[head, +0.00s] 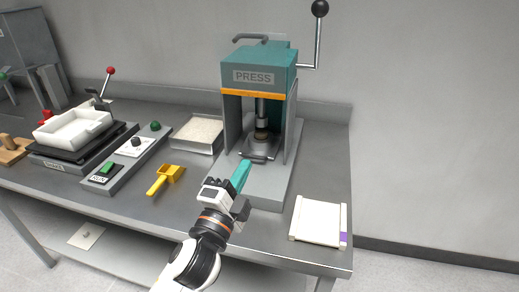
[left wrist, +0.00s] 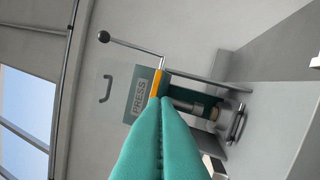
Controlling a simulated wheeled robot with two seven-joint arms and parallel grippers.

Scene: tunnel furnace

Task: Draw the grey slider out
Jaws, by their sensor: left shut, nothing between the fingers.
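The teal press (head: 262,72) stands on the bench with a grey base. Its grey slider (head: 262,147) sits low between the press walls, under the ram, with a bar handle at its front. In the left wrist view the metal handle (left wrist: 237,125) shows to the right of my fingers. My left gripper (head: 245,166), with teal fingers, is shut and empty, just in front of the slider and close to its handle. I cannot tell whether they touch. In the left wrist view the fingertips (left wrist: 160,102) are pressed together. My right gripper is not in view.
A tray of pale powder (head: 197,133) and a yellow scoop (head: 166,179) lie left of the press. Further left are a control panel (head: 130,148) and a white tray (head: 73,128) on a stand. A white board (head: 318,221) lies at the right. The press lever (head: 318,40) rises at the right.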

